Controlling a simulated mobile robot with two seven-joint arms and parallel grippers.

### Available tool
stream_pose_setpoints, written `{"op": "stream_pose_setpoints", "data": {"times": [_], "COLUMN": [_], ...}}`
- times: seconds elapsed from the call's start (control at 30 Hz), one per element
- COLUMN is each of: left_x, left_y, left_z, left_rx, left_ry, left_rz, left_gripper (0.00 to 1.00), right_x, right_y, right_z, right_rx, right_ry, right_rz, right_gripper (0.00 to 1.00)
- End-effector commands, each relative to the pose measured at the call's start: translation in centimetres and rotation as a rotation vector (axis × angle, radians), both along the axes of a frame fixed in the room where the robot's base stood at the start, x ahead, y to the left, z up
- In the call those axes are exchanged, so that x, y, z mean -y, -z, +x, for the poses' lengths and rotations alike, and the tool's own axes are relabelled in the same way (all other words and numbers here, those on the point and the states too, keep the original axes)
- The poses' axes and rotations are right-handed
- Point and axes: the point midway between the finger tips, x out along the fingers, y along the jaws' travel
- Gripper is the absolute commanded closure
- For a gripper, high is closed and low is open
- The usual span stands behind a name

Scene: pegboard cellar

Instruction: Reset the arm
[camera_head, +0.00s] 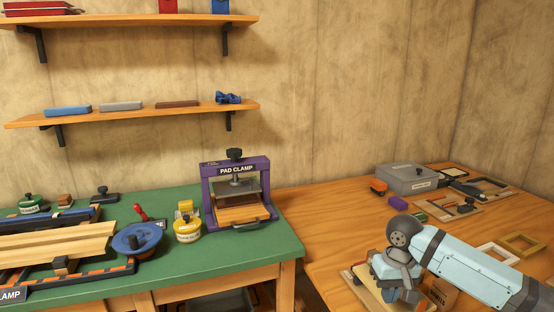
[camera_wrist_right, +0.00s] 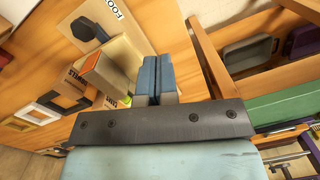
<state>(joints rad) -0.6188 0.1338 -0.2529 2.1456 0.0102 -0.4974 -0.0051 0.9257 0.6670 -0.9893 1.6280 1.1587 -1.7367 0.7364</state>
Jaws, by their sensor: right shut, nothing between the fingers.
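My right arm (camera_head: 475,270) comes in from the right in the head view, light blue with dark joints. Its right gripper (camera_head: 385,275) is low over the wooden table at the lower right, in front of a wooden board there. In the right wrist view the two blue-grey fingers (camera_wrist_right: 154,75) are pressed together with nothing between them. My left arm and gripper do not show.
The wooden table (camera_head: 325,210) bears a grey metal box (camera_head: 405,179), a purple block (camera_head: 398,202) and small frames (camera_head: 523,245). The green bench (camera_head: 285,243) at left bears a purple pad clamp (camera_head: 264,177) and a blue round tool (camera_head: 137,239). Its edge meets the table.

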Motion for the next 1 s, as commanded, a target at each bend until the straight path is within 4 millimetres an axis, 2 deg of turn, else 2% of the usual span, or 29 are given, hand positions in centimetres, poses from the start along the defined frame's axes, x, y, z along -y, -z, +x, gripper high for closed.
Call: {"op": "stream_pose_setpoints", "data": {"times": [0.03, 0.27, 0.4, 0.6, 0.8, 1.0], "left_x": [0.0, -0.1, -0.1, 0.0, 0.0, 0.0], "left_y": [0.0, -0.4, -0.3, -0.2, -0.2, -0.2], "left_z": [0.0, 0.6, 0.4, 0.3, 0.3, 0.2], "left_rx": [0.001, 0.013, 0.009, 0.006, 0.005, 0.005], "left_ry": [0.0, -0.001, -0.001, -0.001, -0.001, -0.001], "left_rz": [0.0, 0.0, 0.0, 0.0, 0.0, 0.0], "left_gripper": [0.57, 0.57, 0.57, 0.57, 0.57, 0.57], "right_x": [-1.1, -6.3, -10.2, -14.2, -15.5, -13.9], "right_y": [1.4, 7.0, 10.7, 14.2, 16.2, 17.2], "right_z": [-0.5, -3.2, -6.0, -10.3, -14.8, -19.4], "right_rx": [0.013, 0.126, 0.233, 0.426, 0.636, 0.838], "right_ry": [-0.02, -0.125, -0.186, -0.225, -0.206, -0.166], "right_rz": [0.026, 0.158, 0.271, 0.406, 0.469, 0.424], "right_gripper": [1.0, 1.0, 1.0, 1.0, 1.0, 1.0]}}
